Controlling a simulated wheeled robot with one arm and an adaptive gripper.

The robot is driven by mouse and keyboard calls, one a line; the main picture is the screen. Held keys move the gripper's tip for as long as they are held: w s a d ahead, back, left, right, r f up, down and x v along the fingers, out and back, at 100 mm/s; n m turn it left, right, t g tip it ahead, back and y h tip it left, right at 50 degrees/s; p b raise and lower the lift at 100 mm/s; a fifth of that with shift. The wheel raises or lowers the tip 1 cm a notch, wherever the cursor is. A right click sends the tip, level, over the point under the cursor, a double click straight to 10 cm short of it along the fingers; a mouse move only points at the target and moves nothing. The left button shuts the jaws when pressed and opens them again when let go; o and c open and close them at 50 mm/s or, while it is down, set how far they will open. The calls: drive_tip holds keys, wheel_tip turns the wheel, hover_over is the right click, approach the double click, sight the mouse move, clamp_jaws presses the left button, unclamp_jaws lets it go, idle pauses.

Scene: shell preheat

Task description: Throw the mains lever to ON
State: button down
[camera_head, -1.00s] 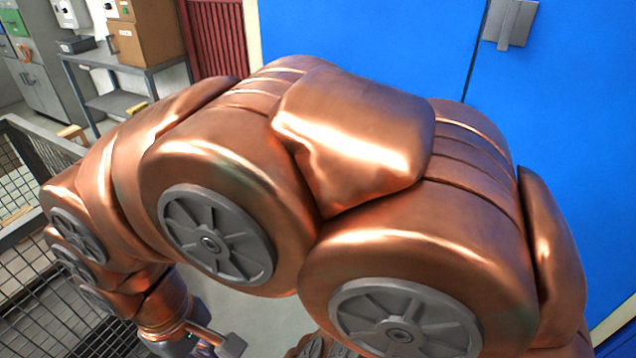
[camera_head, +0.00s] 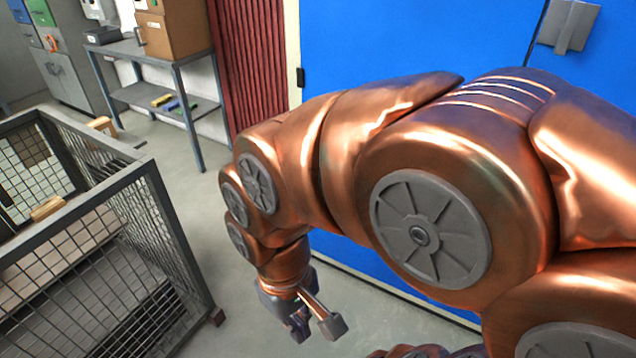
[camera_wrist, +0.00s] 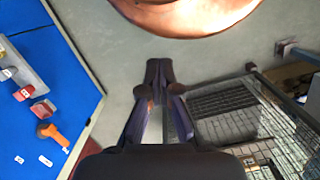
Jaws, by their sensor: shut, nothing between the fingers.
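An orange lever-like handle (camera_wrist: 54,134) shows on a blue panel at the left of the wrist view; I take it for the mains lever, but cannot read its marking. Near it are a grey box (camera_wrist: 25,68), red parts (camera_wrist: 42,109) and small white labels (camera_wrist: 45,160). My gripper (camera_wrist: 159,66) is shut and empty, pointing over bare floor, well to the right of the handle. In the head view my gripper (camera_head: 300,328) hangs low in front of the blue doors (camera_head: 400,40). The orange handle is not visible in the head view.
A wire mesh cage (camera_head: 90,240) stands at the left, also at the right of the wrist view (camera_wrist: 228,105). Behind it are a grey shelf table (camera_head: 150,62) with a brown box (camera_head: 172,30) and a red ribbed panel (camera_head: 250,60). Floor between cage and doors is clear.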

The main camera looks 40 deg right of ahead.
drive_tip(key=w+d+f+n+g+h+b, duration=0.2)
drive_tip(key=w+d+f+h+b, duration=0.4)
drive_tip(key=d, duration=0.7)
drive_tip(key=w+d+f+n+g+h+b, duration=0.1)
drive_tip(key=w+d+h+b, duration=0.3)
drive_tip(key=w+d+b, duration=0.65)
drive_tip(key=w+d+f+n+g+h+b, duration=0.25)
drive_tip(key=d+f+h+b, duration=0.35)
drive_tip(key=d, duration=0.9)
drive_tip(key=w+d+f+n+t+h+b, duration=0.25)
drive_tip(key=w+f+n+b, duration=0.2)
drive_tip(key=w, duration=0.35)
drive_tip(key=w+d+f+n+t+h+b, duration=0.25)
drive_tip(key=w+f+b, duration=0.2)
drive_tip(key=w, duration=0.25)
drive_tip(key=w+a+f+n+t+y+b, duration=0.1)
drive_tip(key=w+f+n+t+b, duration=0.5)
drive_tip(key=w+f, duration=0.7)
wheel_tip(320, 180, down, 4)
drive_tip(key=n+t, duration=0.2)
drive_tip(key=n, duration=0.1)
drive_tip(key=shift+a+f, duration=0.15)
drive_tip(key=shift+a, duration=0.2)
drive_tip(key=shift+w+d, duration=0.1)
drive_tip(key=w+d+r+b, duration=0.2)
drive_tip(key=d+r+b, duration=0.2)
drive_tip(key=d, duration=0.5)
drive_tip(key=shift+w+r+b, duration=0.3)
drive_tip(key=shift+w+r, duration=0.1)
drive_tip(key=shift+r, duration=0.85)
